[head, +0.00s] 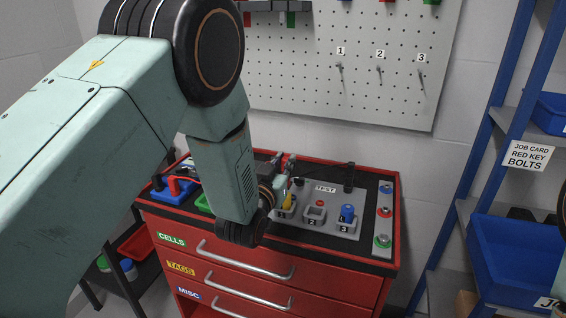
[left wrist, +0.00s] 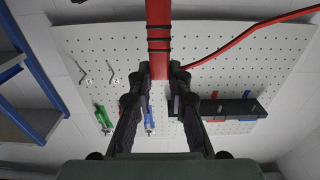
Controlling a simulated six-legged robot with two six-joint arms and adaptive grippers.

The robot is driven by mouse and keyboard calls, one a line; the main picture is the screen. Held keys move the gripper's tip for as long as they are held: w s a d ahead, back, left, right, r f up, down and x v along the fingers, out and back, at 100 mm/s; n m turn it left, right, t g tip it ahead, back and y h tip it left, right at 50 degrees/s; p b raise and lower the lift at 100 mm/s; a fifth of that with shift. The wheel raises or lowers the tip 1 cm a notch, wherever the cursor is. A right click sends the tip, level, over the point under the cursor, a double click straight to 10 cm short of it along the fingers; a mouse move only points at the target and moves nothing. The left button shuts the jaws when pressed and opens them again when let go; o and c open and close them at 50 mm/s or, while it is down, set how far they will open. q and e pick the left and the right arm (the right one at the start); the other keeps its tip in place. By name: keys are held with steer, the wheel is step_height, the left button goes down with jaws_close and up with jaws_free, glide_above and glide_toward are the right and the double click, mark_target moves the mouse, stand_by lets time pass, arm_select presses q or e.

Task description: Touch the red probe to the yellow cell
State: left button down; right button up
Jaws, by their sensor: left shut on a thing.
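My left gripper (head: 279,185) is over the left part of the test panel on the red cabinet. In the left wrist view, its fingers (left wrist: 159,78) are shut on the red probe (left wrist: 158,28), a red bar with dark bands and a red cable beside it. The yellow cell (head: 288,204) stands in slot 1, just below the gripper and partly hidden by it. The probe's tip is hidden in the head view, so I cannot tell whether it touches the cell. My right gripper is not clearly in view.
The test panel (head: 302,222) has slot 2 (head: 315,215) empty and a blue cell (head: 347,213) in slot 3. A strip with coloured buttons (head: 383,212) is at the right. A pegboard (head: 350,95) rises behind. A blue-framed shelf (head: 480,130) stands at the right.

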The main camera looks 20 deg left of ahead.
steer(key=shift+f+b, duration=0.3)
stand_by(2.3)
steer(key=shift+r+p, duration=1.95)
